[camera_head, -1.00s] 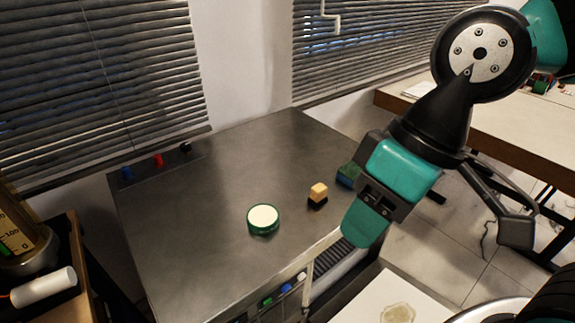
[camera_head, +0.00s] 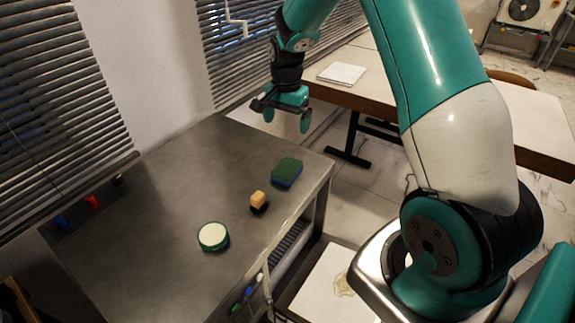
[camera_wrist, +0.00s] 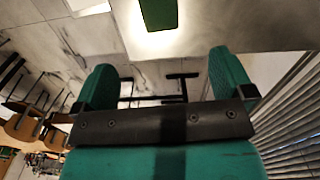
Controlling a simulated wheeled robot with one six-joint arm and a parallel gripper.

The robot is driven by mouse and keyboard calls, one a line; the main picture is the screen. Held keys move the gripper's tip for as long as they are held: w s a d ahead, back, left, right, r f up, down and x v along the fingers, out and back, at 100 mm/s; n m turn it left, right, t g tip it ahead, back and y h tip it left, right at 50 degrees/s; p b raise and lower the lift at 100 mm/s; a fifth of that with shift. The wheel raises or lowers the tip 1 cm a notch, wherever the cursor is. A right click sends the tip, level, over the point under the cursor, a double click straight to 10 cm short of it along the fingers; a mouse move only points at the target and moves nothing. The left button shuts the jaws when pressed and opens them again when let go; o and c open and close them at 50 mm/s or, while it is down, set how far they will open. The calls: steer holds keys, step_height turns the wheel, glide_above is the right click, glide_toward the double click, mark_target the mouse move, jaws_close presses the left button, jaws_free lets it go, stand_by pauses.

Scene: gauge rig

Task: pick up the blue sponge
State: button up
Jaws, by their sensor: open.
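The blue sponge (camera_head: 286,173) lies flat on the grey metal table (camera_head: 160,190), near its right edge. It has a green top and a blue lower part, and it is in full sight in the head view. My gripper (camera_head: 287,118) hangs above and behind the sponge, near the table's far corner, clearly apart from it. In the wrist view, the two teal fingers of my gripper (camera_wrist: 163,80) are spread with nothing between them. A green block shows at the top edge of the wrist view, but I cannot tell what it is.
A yellow block with a dark base (camera_head: 259,201) stands left of and nearer than the sponge. A round green-rimmed, white-topped thing (camera_head: 213,237) sits further left. Small coloured parts (camera_head: 92,201) lie along the back edge. A wooden-edged bench (camera_head: 450,110) stands behind.

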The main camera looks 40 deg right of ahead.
steer(key=p, duration=0.3)
glide_toward(287, 167)
step_height(287, 167, down, 5)
steer(key=shift+f, duration=0.1)
steer(key=shift+s+f+p, duration=0.1)
steer(key=shift+f+p, duration=1.2)
steer(key=shift+f, duration=1.35)
steer(key=shift+c, duration=0.2)
steer(key=c, duration=1)
